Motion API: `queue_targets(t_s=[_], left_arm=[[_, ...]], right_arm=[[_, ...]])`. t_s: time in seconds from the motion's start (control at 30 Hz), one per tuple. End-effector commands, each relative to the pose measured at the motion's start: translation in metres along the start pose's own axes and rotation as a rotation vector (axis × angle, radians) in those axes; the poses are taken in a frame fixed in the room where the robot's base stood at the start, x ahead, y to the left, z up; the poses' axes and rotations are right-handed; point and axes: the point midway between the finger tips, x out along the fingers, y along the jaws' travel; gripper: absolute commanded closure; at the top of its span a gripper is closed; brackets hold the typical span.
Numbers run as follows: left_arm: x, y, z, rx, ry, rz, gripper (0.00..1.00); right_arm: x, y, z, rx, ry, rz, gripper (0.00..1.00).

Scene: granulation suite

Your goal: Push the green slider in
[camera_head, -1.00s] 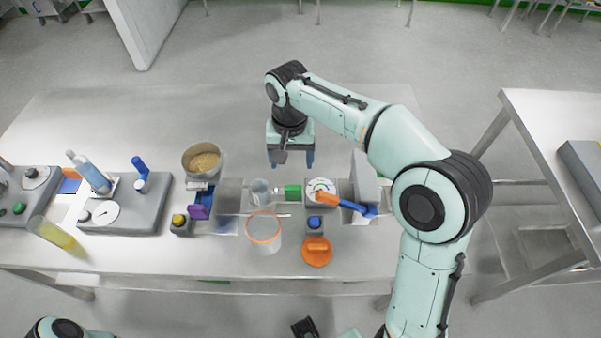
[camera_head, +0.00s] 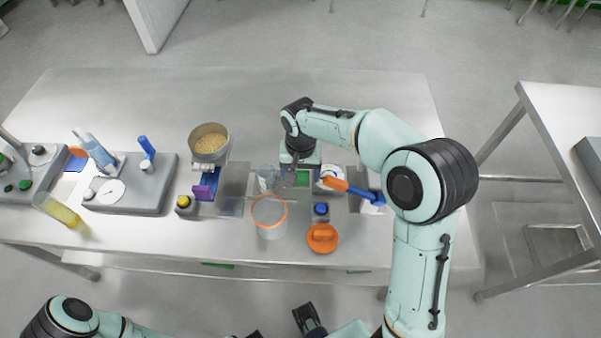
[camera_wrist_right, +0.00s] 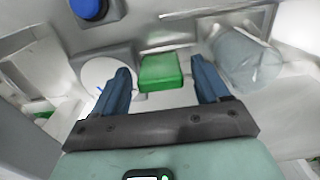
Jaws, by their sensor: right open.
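The green slider (camera_wrist_right: 160,73) is a small green block in the right wrist view, between and just beyond my open fingertips. In the head view the green slider (camera_head: 303,177) is partly hidden by my right gripper (camera_head: 297,180), which hangs over it. My right gripper (camera_wrist_right: 165,85) has two blue fingers apart, one on each side of the slider, with no visible contact. I cannot tell the exact height of the fingertips against the slider. My left arm shows at the bottom left of the head view, but its gripper's jaws cannot be made out.
A clear cylinder (camera_head: 266,177) stands left of the slider, and a white dial (camera_head: 331,176) is to its right. An orange-and-blue lever (camera_head: 352,189) lies right.

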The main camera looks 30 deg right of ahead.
Motion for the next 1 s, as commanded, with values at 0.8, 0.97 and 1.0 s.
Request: queue_targets(t_s=[0.8, 0.97, 1.0], left_arm=[[-0.014, 0.005, -0.001, 0.002, 0.005, 0.002, 0.57], [-0.028, 0.011, -0.003, 0.004, 0.011, 0.004, 0.57], [-0.03, 0.012, -0.004, 0.004, 0.012, 0.004, 0.57]], right_arm=[[0.0, -0.033, 0.0, -0.007, 0.0, 0.0, 1.0], [-0.001, -0.069, 0.0, -0.006, 0.001, -0.002, 1.0], [-0.001, -0.074, -0.001, -0.005, 0.002, -0.002, 1.0]])
